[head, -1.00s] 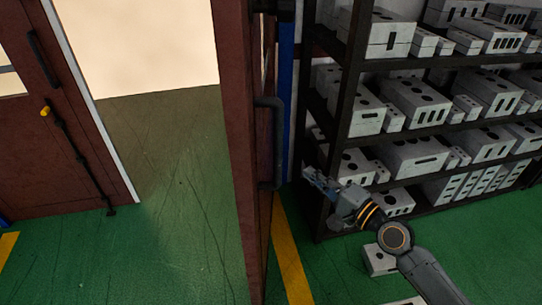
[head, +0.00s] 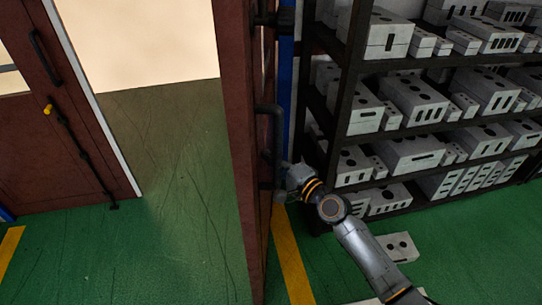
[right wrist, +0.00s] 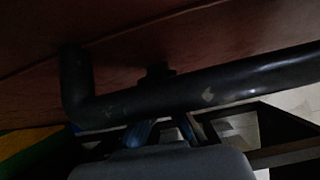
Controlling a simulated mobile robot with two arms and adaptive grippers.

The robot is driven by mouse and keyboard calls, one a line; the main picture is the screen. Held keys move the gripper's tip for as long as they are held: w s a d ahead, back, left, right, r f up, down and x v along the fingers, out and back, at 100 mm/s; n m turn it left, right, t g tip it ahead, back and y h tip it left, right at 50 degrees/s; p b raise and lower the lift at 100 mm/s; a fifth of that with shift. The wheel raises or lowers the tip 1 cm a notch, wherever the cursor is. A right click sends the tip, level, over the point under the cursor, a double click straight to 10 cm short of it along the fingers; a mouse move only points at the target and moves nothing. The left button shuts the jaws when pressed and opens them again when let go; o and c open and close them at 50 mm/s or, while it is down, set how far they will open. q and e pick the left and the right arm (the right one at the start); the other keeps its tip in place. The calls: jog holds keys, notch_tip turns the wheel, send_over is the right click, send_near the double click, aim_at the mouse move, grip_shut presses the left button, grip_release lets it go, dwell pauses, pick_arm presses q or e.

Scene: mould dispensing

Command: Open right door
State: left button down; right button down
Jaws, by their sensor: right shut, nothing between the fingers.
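The right door (head: 237,150) is dark red and stands swung out, seen nearly edge-on in the head view, with the open doorway to its left. Its dark bar handle (head: 278,140) is on the side facing the shelves. My right gripper (head: 284,178) is at the lower part of this handle, shut with nothing held. In the right wrist view the handle (right wrist: 215,95) crosses in front of the fingers (right wrist: 162,130), whose tips it partly hides. The door face (right wrist: 180,40) fills the top there. I cannot tell whether the fingers touch the handle. My left gripper is out of view.
The left door (head: 60,150), with a handle and a bolt, stands at the left. A dark rack (head: 345,110) of white blocks stands close to the right of my gripper. A loose white block (head: 396,247) lies on the green floor. The doorway floor (head: 170,170) is clear.

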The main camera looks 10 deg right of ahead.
aim_at(276, 183)
jog(key=w+a+p, duration=0.2)
jog(key=a, duration=0.4)
jog(key=v, duration=1.2)
jog(key=shift+a, duration=0.1)
jog(key=shift+f, duration=0.1)
